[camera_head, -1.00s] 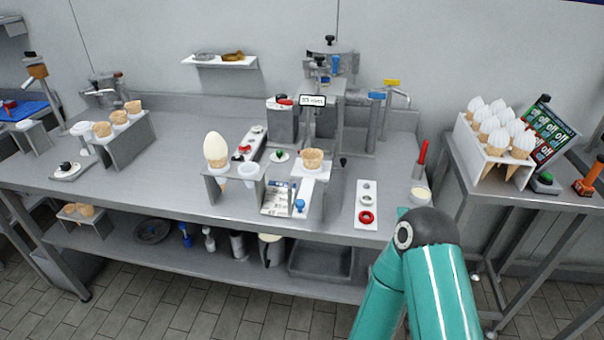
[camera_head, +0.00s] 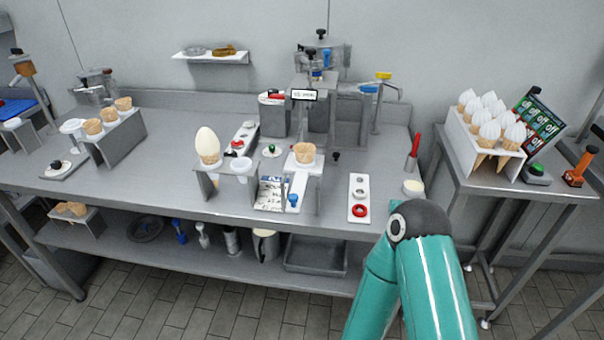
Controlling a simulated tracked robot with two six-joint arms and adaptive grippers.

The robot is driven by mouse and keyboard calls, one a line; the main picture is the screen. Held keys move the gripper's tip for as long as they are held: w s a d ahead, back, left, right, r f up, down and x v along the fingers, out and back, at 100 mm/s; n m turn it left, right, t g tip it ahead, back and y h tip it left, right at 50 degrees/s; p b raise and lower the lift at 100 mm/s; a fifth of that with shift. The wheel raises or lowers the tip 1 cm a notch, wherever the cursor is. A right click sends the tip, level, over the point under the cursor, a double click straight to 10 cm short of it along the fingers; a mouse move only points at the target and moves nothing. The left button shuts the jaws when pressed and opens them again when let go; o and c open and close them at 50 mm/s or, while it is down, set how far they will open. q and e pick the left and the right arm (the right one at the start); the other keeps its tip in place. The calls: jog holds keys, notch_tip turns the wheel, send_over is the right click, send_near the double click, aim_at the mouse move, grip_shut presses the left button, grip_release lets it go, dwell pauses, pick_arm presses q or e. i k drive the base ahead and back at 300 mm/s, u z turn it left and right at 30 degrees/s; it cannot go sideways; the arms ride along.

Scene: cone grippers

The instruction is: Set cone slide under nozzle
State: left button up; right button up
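The cone slide (camera_head: 299,186) is a pale strip with a blue knob (camera_head: 293,200) at its front end, on a small stand at the middle of the bench. An empty wafer cone (camera_head: 305,154) sits upright at its back end. The grey dispensing machine (camera_head: 318,85), with a small display (camera_head: 305,95), stands just behind. The nozzle itself is too small to make out, so I cannot tell whether the cone is directly under it. A teal link of my own arm shows at the lower right. Neither gripper is in view.
A filled cone (camera_head: 207,147) and a white cup (camera_head: 241,167) sit in a holder left of the slide. A button panel (camera_head: 359,198) lies to the right. A rack of filled cones (camera_head: 489,133) stands on the right table.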

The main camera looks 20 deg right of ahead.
aim_at(302, 172)
jog(key=u, duration=1.55)
jog(key=i, duration=0.15)
jog(key=z, duration=3)
jog(key=i, duration=0.6)
jog(key=u, duration=0.55)
jog(key=k, duration=0.5)
jog(key=z, duration=0.15)
jog(key=i, duration=0.3)
jog(key=u, duration=0.05)
